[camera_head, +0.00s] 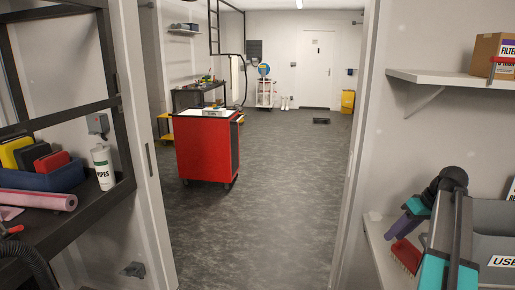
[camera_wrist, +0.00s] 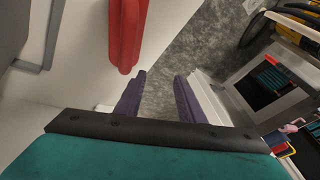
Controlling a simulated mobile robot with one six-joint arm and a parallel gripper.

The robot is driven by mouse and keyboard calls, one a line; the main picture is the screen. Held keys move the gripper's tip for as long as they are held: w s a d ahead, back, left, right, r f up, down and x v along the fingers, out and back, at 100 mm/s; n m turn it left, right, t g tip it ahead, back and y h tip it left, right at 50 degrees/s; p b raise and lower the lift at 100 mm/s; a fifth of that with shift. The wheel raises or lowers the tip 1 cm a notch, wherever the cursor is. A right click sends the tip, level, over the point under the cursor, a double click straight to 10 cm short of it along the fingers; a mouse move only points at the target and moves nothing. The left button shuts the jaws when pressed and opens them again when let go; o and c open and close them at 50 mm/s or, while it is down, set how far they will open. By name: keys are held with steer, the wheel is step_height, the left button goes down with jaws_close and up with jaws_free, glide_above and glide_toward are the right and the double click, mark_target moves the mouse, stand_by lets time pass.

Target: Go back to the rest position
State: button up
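My gripper (camera_wrist: 160,75) has two dark purple fingers. They stand apart with only grey floor visible between them, so it is open and empty. In the head view my gripper (camera_head: 390,233) shows at the lower right, pointing down and left, in front of the right wall and above a low shelf. A red object (camera_head: 406,256) lies just below it there. A red object (camera_wrist: 127,35) also shows close to the left finger in the wrist view, apart from it.
A doorway opens onto clear grey floor (camera_head: 280,210). A red cart (camera_head: 207,150) stands beyond. At right are an upper shelf (camera_head: 435,78) with a cardboard box (camera_head: 484,52) and a grey bin (camera_head: 493,245). At left a dark bench holds a blue bin (camera_head: 50,180) and a wipes tub (camera_head: 103,167).

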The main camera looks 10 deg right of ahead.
steer(key=w+a+f+n+g+y, duration=0.25)
steer(key=a+f+g, duration=0.25)
steer(key=a+f, duration=1.85)
steer(key=s+a+f+g+h, duration=0.1)
steer(key=s+a+f+g, duration=0.1)
steer(key=s+a+f, duration=0.45)
steer(key=s+a+f+g, duration=0.1)
steer(key=s+a+f, duration=0.2)
steer(key=a+f, duration=0.6)
steer(key=s+a+f+m+h, duration=0.1)
steer(key=s+f+h, duration=0.1)
steer(key=s+f, duration=0.6)
steer(key=s+a+f+m+g+h, duration=0.1)
steer(key=s+f+m+h, duration=0.1)
steer(key=s+f, duration=0.7)
steer(key=shift+s+a+h+b, duration=0.3)
steer(key=shift+s+h+b, duration=0.15)
steer(key=shift+s, duration=1.7)
steer(key=shift+m, duration=0.25)
steer(key=shift+c, duration=0.5)
